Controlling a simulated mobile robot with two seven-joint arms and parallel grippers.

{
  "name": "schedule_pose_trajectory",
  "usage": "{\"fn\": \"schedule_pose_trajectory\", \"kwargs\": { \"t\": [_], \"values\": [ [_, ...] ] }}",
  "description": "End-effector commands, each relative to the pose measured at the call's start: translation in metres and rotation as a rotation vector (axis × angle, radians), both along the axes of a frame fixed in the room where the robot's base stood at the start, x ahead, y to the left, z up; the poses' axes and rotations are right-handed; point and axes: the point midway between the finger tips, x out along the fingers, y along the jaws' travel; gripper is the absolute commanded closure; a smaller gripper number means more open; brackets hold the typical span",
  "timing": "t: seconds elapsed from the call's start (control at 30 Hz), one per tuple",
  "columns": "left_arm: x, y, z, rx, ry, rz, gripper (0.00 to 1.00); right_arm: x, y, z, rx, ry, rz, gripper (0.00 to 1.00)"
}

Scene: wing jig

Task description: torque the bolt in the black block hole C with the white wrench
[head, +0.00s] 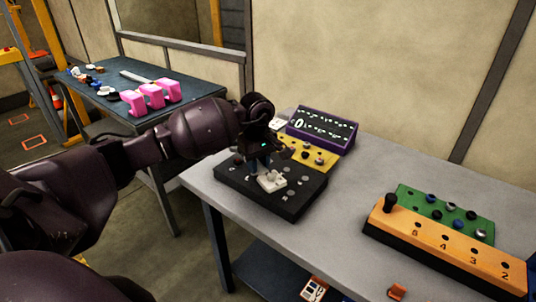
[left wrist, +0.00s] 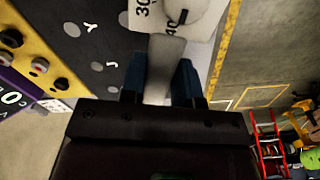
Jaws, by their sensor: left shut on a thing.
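The black block (head: 300,199) lies on the near left part of the grey table, with several round grey spots on its top. My left gripper (head: 258,163) is above it, pointing down. It is shut on the white wrench (head: 272,182), whose head is low over or on the block's top. In the left wrist view the blue fingers of my left gripper (left wrist: 160,82) clasp the wrench's pale shaft, and the wrench's white head (left wrist: 192,18) bears the numbers 30 and 40. The bolt and the letter C cannot be made out; the wrench and gripper cover part of the block.
Behind the block are a yellow block (head: 300,150) and a purple-edged panel (head: 322,128). An orange numbered block (head: 445,247) and a green block (head: 447,208) lie at the right. The table's middle (head: 350,215) is clear. A dark table (head: 190,92) with pink pieces stands back left.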

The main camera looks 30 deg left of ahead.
Motion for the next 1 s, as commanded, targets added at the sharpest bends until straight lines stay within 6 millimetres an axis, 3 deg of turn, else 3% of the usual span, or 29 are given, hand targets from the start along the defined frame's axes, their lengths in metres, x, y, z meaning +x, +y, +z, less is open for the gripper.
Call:
{"fn": "schedule_pose_trajectory", "kwargs": {
  "t": [0.27,0.7,1.0],
  "values": [
    [0.0,-0.001,-0.008,-0.001,0.0,-0.001,1.0,-0.006,-0.002,-0.008,-0.003,0.015,-0.001,0.43],
    [0.0,0.0,-0.041,-0.001,0.001,-0.001,1.0,-0.01,-0.002,-0.023,-0.004,0.03,-0.001,0.43],
    [0.0,0.0,-0.043,0.001,-0.001,-0.001,1.0,-0.002,0.0,-0.018,-0.001,0.013,0.003,0.43]
  ]
}}
